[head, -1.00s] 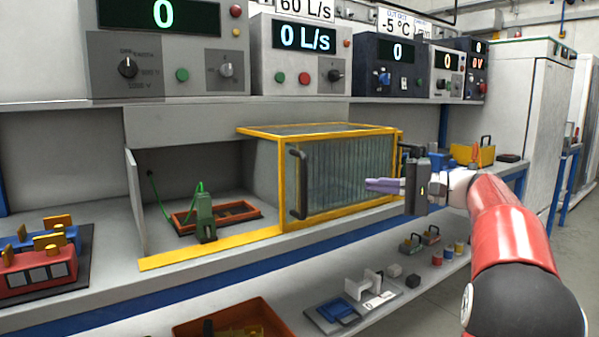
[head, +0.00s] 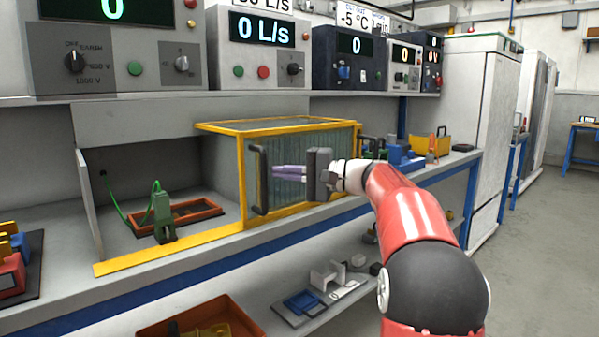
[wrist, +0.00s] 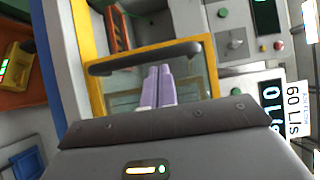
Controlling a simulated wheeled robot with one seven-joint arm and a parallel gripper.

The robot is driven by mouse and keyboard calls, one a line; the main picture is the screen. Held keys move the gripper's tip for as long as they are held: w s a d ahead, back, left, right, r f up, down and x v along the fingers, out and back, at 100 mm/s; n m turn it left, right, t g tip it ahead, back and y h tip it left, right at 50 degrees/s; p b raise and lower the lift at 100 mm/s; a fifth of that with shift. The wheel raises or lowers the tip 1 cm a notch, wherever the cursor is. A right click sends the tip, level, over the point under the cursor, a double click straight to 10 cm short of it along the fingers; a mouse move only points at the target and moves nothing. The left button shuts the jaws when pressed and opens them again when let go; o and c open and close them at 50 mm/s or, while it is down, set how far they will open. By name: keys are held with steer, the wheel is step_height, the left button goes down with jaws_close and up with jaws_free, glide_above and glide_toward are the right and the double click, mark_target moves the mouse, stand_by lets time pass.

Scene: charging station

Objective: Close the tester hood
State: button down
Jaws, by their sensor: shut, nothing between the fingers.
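The tester hood (head: 300,160) is a clear box with a yellow frame, slid to the right on the bench. The bay to its left (head: 205,228) is uncovered. The hood's dark bar handle (head: 259,180) stands upright at its left front; it also shows in the wrist view (wrist: 145,62). My gripper (head: 275,172) is shut and empty, its pale purple fingers pointing left in front of the hood's front panel, just right of the handle. In the wrist view the fingertips (wrist: 158,70) reach close to the handle; contact cannot be told.
A green clamp (head: 163,214) with a green wire and an orange-red tray (head: 195,212) sit in the open bay. A yellow rail (head: 165,250) runs along its front. Meters (head: 262,60) stand on the shelf above. A lower shelf holds small parts.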

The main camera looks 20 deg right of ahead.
steer(key=shift+a, duration=0.2)
steer(key=s+a+b, duration=0.3)
steer(key=a+b, duration=0.1)
steer(key=a, duration=0.6)
steer(key=s+a+b, duration=0.3)
steer(key=s+a, duration=0.1)
steer(key=a, duration=0.6)
steer(key=s+a+b, duration=0.4)
steer(key=a, duration=0.6)
steer(key=shift+s+a+b, duration=0.2)
steer(key=shift+a+b, duration=0.1)
steer(key=shift+a, duration=0.1)
